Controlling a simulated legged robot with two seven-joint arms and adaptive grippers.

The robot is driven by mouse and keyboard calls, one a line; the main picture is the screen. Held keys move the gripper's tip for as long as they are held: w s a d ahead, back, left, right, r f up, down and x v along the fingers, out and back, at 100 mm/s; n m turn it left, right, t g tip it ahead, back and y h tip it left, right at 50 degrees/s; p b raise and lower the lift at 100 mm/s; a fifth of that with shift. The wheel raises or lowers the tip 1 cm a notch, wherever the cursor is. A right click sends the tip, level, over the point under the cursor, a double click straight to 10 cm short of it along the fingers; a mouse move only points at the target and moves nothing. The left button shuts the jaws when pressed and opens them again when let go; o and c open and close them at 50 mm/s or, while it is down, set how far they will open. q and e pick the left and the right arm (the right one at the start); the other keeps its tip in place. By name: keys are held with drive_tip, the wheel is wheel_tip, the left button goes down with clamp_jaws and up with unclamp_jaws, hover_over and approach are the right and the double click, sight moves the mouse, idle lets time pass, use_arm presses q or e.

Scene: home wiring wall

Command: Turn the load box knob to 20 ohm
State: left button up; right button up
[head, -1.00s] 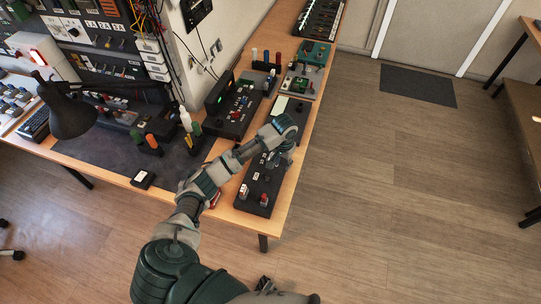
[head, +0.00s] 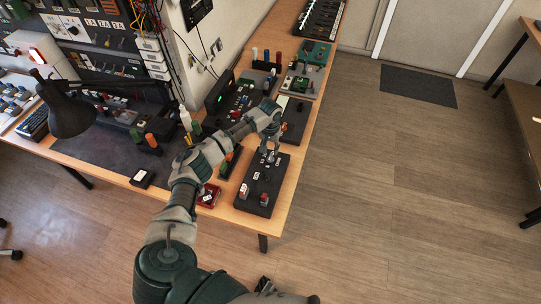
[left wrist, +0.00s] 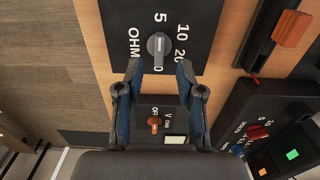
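The load box (head: 258,194) is a black box near the front right edge of the bench. In the left wrist view its dark face (left wrist: 203,16) carries OHM and the marks 0, 5, 10 and 20 around a grey knob (left wrist: 158,45). The knob's light pointer line runs roughly up and down in that view; I cannot tell which end points. My left gripper (left wrist: 158,70) is open, its fingertips on either side of the knob's lower end, apparently apart from it. In the head view the left gripper (head: 271,154) is over the far end of the box. The right gripper is not clearly visible.
A panel with a red OFF/ON switch (left wrist: 154,122) and a small display (left wrist: 174,140) lies beyond the box. A red multimeter-like device (head: 209,196) and a desk lamp (head: 72,112) are to the left. Other boxes stand close by; floor is free right of the bench.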

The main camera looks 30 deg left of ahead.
sight(270, 156)
use_arm(q)
wheel_tip(270, 156, down, 4)
drive_tip(key=shift+f, duration=0.4)
drive_tip(key=shift+c, duration=0.5)
clamp_jaws()
use_arm(e)
drive_tip(key=shift+w+a+r, duration=0.2)
drive_tip(key=shift+w+a, duration=0.4)
drive_tip(key=shift+w, duration=0.15)
